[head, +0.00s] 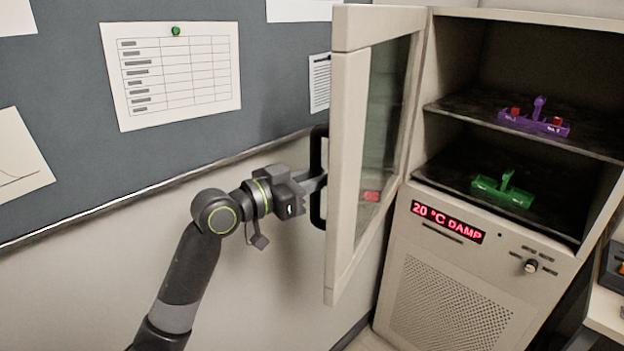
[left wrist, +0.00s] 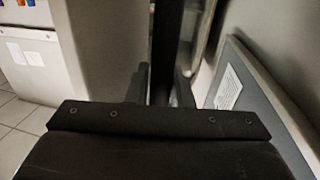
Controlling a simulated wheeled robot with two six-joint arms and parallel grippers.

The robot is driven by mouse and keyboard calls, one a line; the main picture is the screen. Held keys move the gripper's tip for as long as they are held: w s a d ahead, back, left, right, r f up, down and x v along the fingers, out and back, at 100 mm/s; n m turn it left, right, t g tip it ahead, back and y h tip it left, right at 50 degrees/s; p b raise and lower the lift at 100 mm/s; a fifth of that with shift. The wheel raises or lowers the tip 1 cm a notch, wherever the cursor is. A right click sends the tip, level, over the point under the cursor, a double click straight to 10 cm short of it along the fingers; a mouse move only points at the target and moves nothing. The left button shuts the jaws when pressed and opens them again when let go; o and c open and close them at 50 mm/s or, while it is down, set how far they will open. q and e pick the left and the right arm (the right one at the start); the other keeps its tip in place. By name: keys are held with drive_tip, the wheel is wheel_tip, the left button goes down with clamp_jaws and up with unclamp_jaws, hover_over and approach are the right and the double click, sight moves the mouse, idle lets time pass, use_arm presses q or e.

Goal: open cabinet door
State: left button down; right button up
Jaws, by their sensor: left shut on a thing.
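The cabinet (head: 402,240) stands at the right of the head view. Its glass door (head: 350,130) has a pale frame and is swung wide open on its left-hand hinge. A black bar handle (head: 318,178) is fixed on the door's outer face. My left gripper (head: 316,183) is at the handle and shut on it. In the left wrist view the handle (left wrist: 165,50) runs upright between the two fingers (left wrist: 158,85). The exact finger contact is dark. My right gripper is in neither view.
Inside the cabinet, a purple rack (head: 535,122) with red pieces sits on the upper shelf and a green rack (head: 503,190) below. A display (head: 447,221) reads "20 °C DAMP". A pinboard (head: 60,110) with papers is on the wall behind my left arm. A table edge (head: 606,312) shows at right.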

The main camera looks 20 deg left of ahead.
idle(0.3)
use_arm(q)
drive_tip(key=c, duration=1.3)
unclamp_jaws()
drive_tip(key=shift+w+d, duration=0.1)
drive_tip(key=shift+c, duration=0.2)
drive_tip(key=p+v, duration=0.2)
drive_tip(key=v, duration=1.5)
drive_tip(key=shift+p, duration=0.3)
